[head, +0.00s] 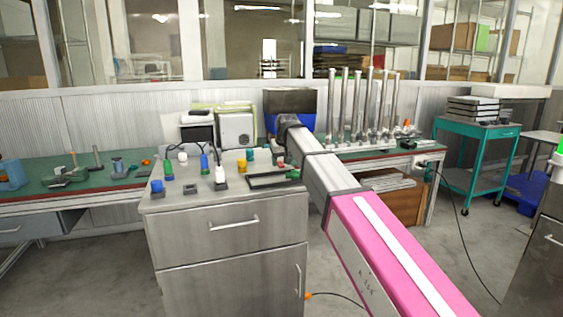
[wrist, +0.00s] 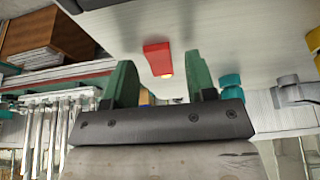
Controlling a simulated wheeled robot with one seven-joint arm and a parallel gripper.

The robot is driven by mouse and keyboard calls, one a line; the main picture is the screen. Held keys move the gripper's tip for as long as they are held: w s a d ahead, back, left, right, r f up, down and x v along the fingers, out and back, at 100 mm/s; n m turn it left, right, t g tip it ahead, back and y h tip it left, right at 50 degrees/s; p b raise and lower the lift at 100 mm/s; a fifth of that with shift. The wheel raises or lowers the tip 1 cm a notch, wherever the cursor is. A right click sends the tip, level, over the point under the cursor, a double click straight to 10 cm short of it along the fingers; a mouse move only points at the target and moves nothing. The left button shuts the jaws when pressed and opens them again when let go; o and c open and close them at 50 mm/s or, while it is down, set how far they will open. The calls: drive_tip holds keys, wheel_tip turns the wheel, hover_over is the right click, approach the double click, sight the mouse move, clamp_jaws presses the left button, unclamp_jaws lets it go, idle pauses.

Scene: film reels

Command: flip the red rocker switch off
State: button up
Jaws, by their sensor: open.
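The red rocker switch (wrist: 156,56) shows in the wrist view as a red block with a small yellow-orange spot at its lower end. It is on the pale cabinet top. A small red shape (head: 281,163) on the cabinet in the head view looks like the same switch. My gripper (wrist: 160,78) has two green fingers standing wide apart with nothing between them. In the wrist picture the switch lies between and just beyond the fingertips, with no contact visible. In the head view my arm hides part of the gripper. I cannot tell which way the rocker is tilted.
In the wrist view, a teal knob (wrist: 231,84) and a grey fitting (wrist: 288,88) are right of the fingers.

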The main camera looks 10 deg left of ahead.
drive_tip(key=c, duration=0.9)
drive_tip(key=shift+w+a+g+h, duration=0.3)
drive_tip(key=shift+w+g+h, duration=0.25)
drive_tip(key=shift+g, duration=0.45)
drive_tip(key=shift+s+g+h, duration=0.1)
drive_tip(key=shift+g+h, duration=0.45)
drive_tip(key=shift+g, duration=0.15)
drive_tip(key=shift+c, duration=0.2)
drive_tip(key=o, duration=0.9)
drive_tip(key=shift+o, duration=0.2)
drive_tip(key=shift+r, duration=0.1)
